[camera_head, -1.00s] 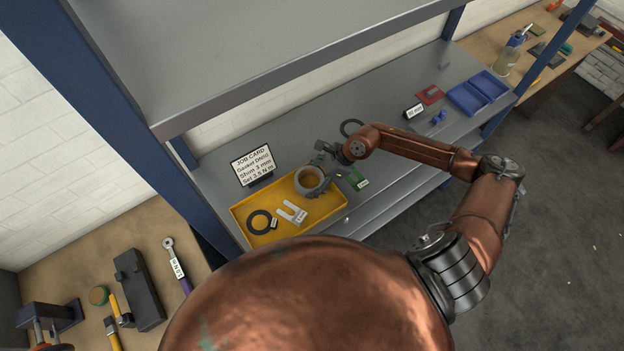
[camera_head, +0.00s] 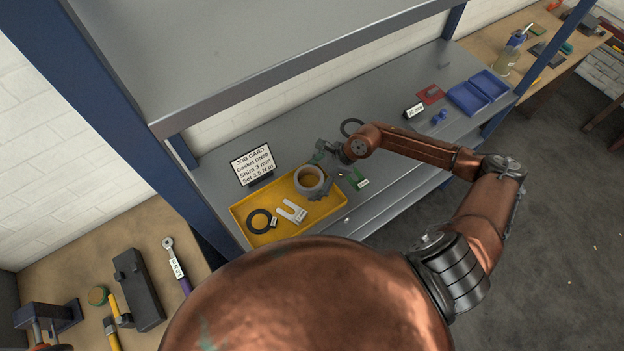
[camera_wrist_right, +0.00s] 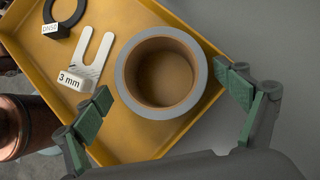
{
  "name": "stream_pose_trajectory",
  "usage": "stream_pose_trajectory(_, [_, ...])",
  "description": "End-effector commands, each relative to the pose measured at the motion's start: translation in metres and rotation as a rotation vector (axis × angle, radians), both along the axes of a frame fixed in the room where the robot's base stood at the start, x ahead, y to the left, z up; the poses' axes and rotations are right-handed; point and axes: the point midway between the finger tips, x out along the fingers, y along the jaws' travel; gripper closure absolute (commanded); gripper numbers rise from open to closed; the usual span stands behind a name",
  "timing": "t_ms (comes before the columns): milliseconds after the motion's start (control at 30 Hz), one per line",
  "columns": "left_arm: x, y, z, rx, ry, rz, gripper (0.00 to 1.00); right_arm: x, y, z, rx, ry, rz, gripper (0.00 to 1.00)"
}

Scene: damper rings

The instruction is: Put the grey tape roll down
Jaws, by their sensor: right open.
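The grey tape roll (camera_head: 311,182) lies in the right end of the yellow tray (camera_head: 243,207), by its far right edge. In the right wrist view the roll (camera_wrist_right: 204,72) shows its grey outer band and brown core, with its hole facing the camera. My right gripper (camera_head: 323,175) is at the roll. Its green-padded fingers (camera_wrist_right: 170,100) are spread on either side of the roll in the right wrist view, with gaps between pads and roll. Whether the roll rests fully flat on the tray floor is hard to tell. My left gripper is not in view.
The tray also holds a black ring (camera_head: 260,221) and a white forked shim (camera_head: 291,211) labelled 3 mm. A job card (camera_head: 253,165) stands behind it. Another dark ring (camera_head: 352,127), a green piece (camera_head: 357,179) and blue bins (camera_head: 478,93) are on the grey shelf.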

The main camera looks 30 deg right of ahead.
Motion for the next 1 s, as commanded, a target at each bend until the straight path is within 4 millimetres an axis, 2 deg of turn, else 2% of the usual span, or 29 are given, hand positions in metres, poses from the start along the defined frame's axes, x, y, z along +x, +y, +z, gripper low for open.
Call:
stream_pose_trajectory(533, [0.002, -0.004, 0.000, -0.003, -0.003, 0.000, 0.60, -0.024, -0.050, 0.083, -0.004, -0.001, 0.000, 0.09])
stream_pose_trajectory(700, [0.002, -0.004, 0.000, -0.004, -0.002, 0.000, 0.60, -0.027, -0.056, 0.095, 0.000, 0.000, 0.000, 0.09])
stream_pose_trajectory(1000, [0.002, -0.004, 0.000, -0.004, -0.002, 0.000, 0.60, -0.027, -0.056, 0.097, 0.001, -0.001, 0.001, 0.09])
